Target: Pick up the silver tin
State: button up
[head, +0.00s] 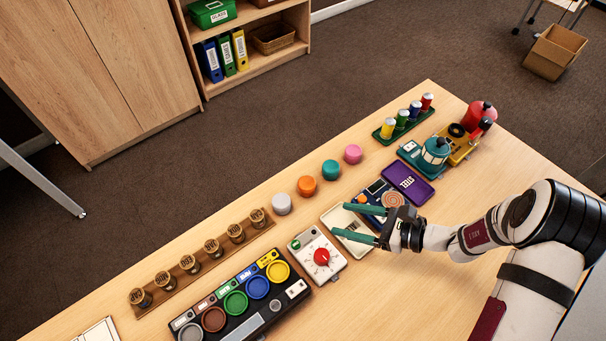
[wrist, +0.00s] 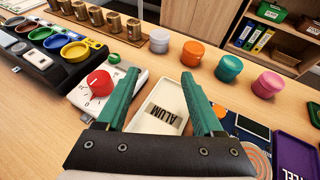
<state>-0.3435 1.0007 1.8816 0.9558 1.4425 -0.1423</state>
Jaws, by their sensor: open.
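The silver tin (head: 281,204) is a small light-grey round tin standing upright on the table, at the left end of a row of tins. It also shows in the wrist view (wrist: 159,42), near the top centre, beyond my fingertips. My gripper (head: 340,219) is open, its two green fingers spread and pointing left above the white tray. In the wrist view the gap between the fingers (wrist: 158,75) is empty. The tin stands clear of both fingers.
Orange (head: 307,186), teal (head: 331,170) and pink (head: 353,154) tins continue the row. A white tray labelled ALUM (wrist: 160,105) lies below my fingers. A box with a red knob (head: 321,257) and a black panel of coloured bowls (head: 245,305) lie left. Bare tabletop surrounds the silver tin.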

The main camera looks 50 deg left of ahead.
aim_at(289, 207)
jog(key=x, duration=1.5)
jog(key=shift+s+a+r, duration=0.1)
jog(key=shift+s, duration=0.2)
grip_shut()
